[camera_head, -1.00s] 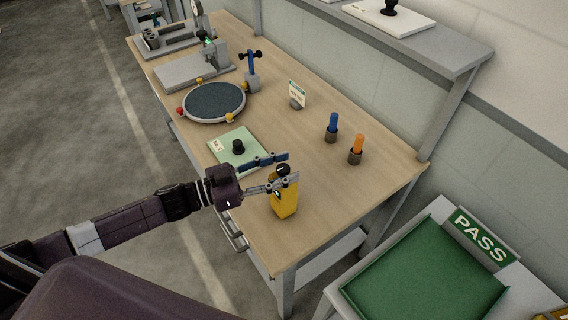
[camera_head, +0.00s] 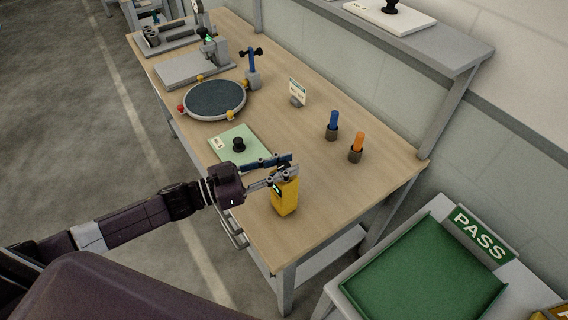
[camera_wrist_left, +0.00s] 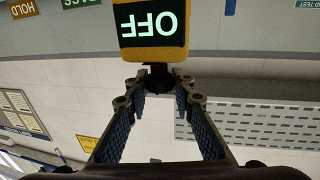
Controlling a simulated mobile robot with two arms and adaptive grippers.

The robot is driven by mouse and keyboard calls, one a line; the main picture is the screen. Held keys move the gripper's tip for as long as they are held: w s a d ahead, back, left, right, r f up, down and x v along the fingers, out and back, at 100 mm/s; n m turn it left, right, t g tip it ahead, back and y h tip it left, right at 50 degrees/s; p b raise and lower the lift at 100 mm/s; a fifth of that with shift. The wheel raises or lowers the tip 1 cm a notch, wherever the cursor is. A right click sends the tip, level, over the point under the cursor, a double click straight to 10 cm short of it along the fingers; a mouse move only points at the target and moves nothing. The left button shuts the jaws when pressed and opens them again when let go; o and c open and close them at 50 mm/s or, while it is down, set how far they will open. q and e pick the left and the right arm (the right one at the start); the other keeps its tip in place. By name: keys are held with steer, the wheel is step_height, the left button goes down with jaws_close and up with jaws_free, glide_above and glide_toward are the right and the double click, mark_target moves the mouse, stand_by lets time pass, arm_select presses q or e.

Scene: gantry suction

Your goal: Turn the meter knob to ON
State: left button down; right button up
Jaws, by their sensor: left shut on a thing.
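The yellow meter (camera_head: 286,200) stands upright near the front edge of the workbench in the head view. In the left wrist view the meter (camera_wrist_left: 183,53) shows a lit display reading OFF, upside down in the picture. Its dark knob (camera_wrist_left: 157,74) lies between the fingertips of my left gripper (camera_wrist_left: 159,90). In the head view my left gripper (camera_head: 292,167) is at the top of the meter, shut on the knob, and its fingers mostly hide the knob. My right gripper is not in view.
A green plate with a black knob (camera_head: 240,145) lies just behind my left gripper. A round turntable (camera_head: 215,100) is farther back. Blue (camera_head: 333,120) and orange (camera_head: 357,142) handles stand in holders to the right. A green PASS tray (camera_head: 425,275) is at lower right.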

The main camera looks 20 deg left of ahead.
arm_select(q)
steer(key=shift+s+r+n+t+y+p, duration=0.1)
steer(key=shift+r+n+t+y+p, duration=0.05)
steer(key=shift+n+t+y+p, duration=1.35)
steer(key=shift+y, duration=0.1)
steer(key=shift+n+t+y+p, duration=0.3)
steer(key=shift+n+t+y, duration=0.25)
steer(key=shift+y, duration=0.45)
steer(key=c, duration=1.6)
jaws_free()
